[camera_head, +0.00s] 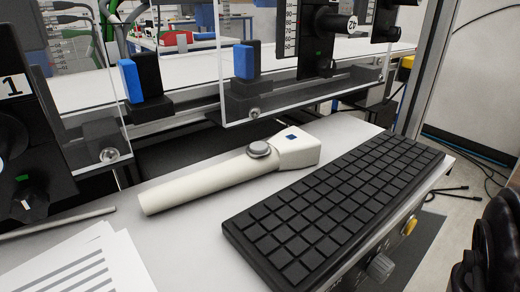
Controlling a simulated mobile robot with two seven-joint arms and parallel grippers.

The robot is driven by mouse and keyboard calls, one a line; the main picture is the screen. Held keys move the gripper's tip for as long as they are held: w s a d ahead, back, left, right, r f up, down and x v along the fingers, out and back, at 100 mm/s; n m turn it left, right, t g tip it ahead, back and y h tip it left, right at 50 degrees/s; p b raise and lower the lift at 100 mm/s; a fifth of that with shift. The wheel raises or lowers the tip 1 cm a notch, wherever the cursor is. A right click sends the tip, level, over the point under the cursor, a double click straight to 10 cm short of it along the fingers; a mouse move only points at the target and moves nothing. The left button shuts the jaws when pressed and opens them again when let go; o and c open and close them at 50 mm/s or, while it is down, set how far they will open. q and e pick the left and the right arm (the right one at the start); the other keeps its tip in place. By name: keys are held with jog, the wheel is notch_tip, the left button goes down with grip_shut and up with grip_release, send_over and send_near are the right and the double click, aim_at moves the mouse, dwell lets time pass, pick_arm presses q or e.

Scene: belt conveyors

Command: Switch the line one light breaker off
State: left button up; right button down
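A black panel with a white label "1" (13,85) stands at the left edge, partly cut off by the frame. Low on it is a black rotary switch (30,202) with a light mark on its face. A small green indicator (22,178) sits just above this switch. A larger round black part (8,135) is higher up, cut off by the left edge. I cannot tell which of these is the light breaker or whether it is on.
A white desk holds a cream handheld device (215,184), a black keypad (335,205) and paper sheets (75,268). A grey rod (60,222) lies near the panel. Clear guards (300,85) stand behind. A second panel (318,35) is at upper right. A yellow button (410,226) is on the desk front.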

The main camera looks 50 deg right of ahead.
dwell(0.3)
jog(key=c, duration=1.2)
grip_release()
jog(key=shift+f, duration=0.1)
